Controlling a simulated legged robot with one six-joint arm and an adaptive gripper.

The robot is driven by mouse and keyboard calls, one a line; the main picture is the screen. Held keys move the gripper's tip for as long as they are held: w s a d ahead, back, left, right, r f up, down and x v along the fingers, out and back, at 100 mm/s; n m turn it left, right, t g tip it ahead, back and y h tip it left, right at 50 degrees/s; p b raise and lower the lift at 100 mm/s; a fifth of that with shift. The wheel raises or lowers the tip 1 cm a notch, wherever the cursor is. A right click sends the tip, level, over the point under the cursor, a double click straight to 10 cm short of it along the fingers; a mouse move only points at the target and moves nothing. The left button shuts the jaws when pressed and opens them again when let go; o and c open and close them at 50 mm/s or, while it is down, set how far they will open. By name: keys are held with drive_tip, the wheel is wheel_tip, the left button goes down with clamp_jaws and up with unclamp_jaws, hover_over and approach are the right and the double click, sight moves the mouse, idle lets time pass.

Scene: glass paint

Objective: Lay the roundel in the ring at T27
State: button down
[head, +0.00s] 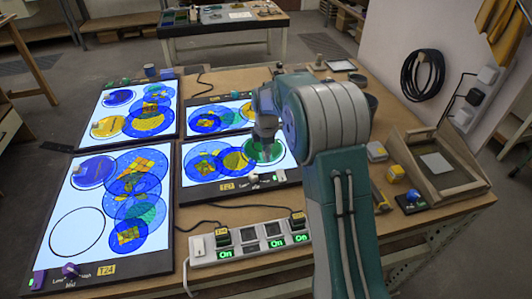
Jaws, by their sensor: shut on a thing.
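My gripper (265,153) is over the right part of the lower middle lit panel (199,176), with its fingers pointing down. It is shut on a green roundel (252,142), which it partly hides. The roundel is over the right end of that panel, close to its surface. I cannot tell whether it touches the glass. A dark curved line shows around its right side. A yellow label (227,186) on this panel's front edge is too small to read surely. Blue and yellow discs lie on the panel left of the roundel.
The front left panel (45,255), labelled T24, holds an empty black ring (77,235) and several coloured discs. Two more lit panels lie behind. A power strip (250,245) with green "On" lights is in front. A wooden tray (445,185) stands right.

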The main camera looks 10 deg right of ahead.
drive_tip(key=shift+c, duration=2.4)
unclamp_jaws()
drive_tip(key=shift+f, duration=0.1)
